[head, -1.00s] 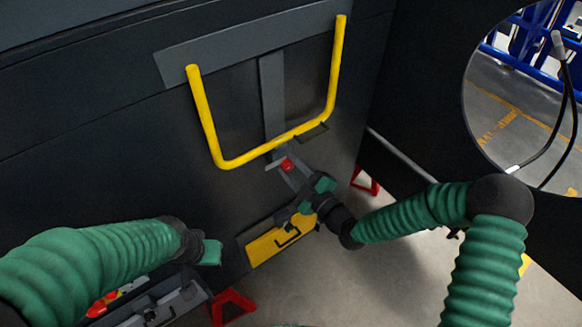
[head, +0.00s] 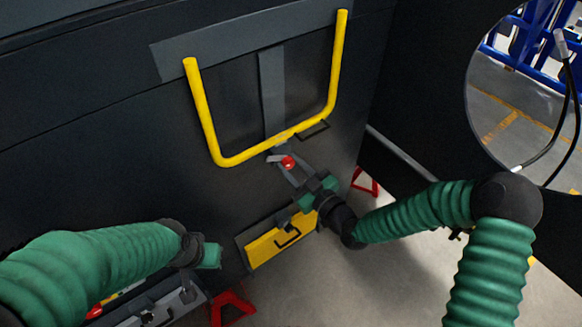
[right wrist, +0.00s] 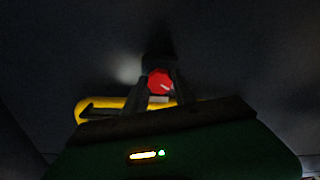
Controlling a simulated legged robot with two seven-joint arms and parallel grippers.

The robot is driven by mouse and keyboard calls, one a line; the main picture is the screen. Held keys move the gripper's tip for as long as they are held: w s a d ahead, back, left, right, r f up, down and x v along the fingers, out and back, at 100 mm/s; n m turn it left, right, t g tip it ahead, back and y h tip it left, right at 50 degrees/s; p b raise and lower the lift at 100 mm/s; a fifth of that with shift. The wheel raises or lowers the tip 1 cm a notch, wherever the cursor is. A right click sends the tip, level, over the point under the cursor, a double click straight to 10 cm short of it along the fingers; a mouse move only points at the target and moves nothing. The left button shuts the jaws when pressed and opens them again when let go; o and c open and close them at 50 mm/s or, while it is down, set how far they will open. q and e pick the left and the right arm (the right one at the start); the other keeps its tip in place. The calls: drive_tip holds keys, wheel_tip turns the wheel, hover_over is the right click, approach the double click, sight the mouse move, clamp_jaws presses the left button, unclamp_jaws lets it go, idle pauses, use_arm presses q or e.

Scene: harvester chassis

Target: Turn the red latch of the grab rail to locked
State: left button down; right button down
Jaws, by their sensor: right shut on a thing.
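The yellow grab rail (head: 262,150) is a U-shaped bar on the dark chassis panel, its two arms rising to a grey plate. The red latch (head: 288,162) sits just below the middle of its lower bar. My right gripper (head: 286,168) reaches up from the lower right and is shut on the red latch. In the right wrist view the red latch (right wrist: 159,82) shows as a round red knob with a small pale mark, between the two fingers. My left gripper (head: 208,255) hangs at the lower left, away from the rail; its fingers do not show clearly.
A yellow plate with a black handle (head: 270,248) is low on the panel, below my right gripper. A grey tray (head: 165,305) stands at the lower left. Red stands (head: 232,305) are on the floor. A round opening at the right shows blue racks and a black cable.

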drive_tip(key=m, duration=0.5)
drive_tip(key=shift+f+m+b, duration=0.1)
drive_tip(key=shift+m+b, duration=0.2)
drive_tip(key=m, duration=0.6)
drive_tip(key=shift+d, duration=0.15)
drive_tip(key=shift+m, duration=0.3)
drive_tip(key=c, duration=1)
unclamp_jaws()
drive_tip(key=shift+c, duration=0.2)
drive_tip(key=shift+d, duration=0.1)
